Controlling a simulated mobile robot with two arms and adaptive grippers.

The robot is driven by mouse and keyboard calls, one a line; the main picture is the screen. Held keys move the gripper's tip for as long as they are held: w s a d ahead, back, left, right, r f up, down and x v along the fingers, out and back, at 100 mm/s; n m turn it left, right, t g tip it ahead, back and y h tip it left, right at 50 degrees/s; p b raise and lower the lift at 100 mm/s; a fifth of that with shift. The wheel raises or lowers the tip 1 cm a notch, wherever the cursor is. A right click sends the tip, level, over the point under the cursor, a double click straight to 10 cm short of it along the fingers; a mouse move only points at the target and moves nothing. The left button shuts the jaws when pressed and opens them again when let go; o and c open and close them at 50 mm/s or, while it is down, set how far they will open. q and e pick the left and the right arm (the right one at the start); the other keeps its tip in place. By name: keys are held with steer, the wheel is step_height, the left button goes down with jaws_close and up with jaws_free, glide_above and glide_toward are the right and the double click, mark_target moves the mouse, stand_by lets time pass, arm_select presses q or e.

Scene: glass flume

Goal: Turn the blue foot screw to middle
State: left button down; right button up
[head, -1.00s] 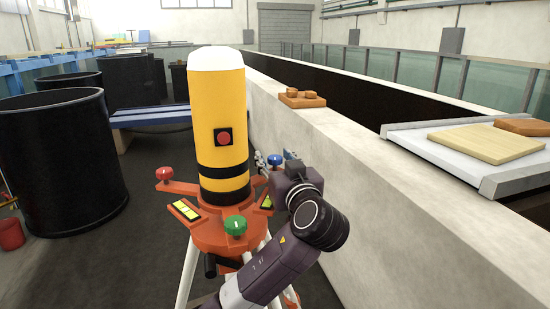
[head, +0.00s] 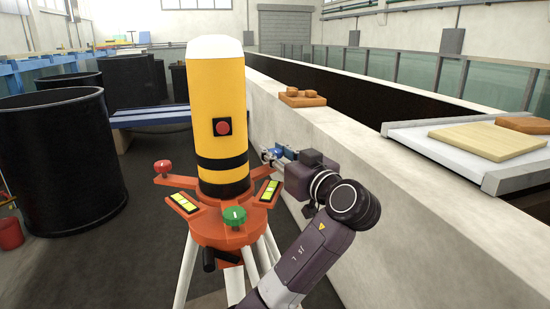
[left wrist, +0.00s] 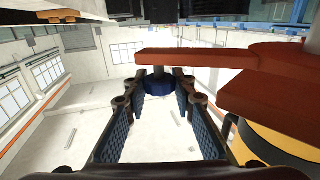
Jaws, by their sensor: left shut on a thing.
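The blue foot screw (head: 272,153) is on the far right arm of the orange base (head: 215,230), under the yellow cylinder (head: 217,105). My left gripper (head: 268,156) reaches it from the right, its fingers shut around the blue knob. In the left wrist view the blue knob (left wrist: 160,84) sits between the two fingertips (left wrist: 158,82), below an orange arm of the base (left wrist: 195,60). The red foot screw (head: 162,167) and green foot screw (head: 234,215) stand free. Two yellow-green vials (head: 183,203) (head: 269,192) lie on the base; bubble positions are too small to read. My right gripper is out of view.
A pale concrete wall (head: 370,215) runs along the right, close to my left arm. Brown blocks (head: 302,98) lie on its top. A black bin (head: 62,160) stands at the left, and a blue bench (head: 150,116) behind. White tripod legs (head: 185,270) spread below the base.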

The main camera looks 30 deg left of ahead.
arm_select(q)
steer(key=shift+g, duration=0.3)
steer(key=c, duration=1.6)
jaws_free()
steer(key=shift+s+d, duration=0.1)
steer(key=shift+d, duration=0.15)
steer(key=v, duration=1.1)
steer(key=shift+s+d+f, duration=0.15)
steer(key=shift+s+d, duration=0.05)
steer(key=shift+d, duration=0.1)
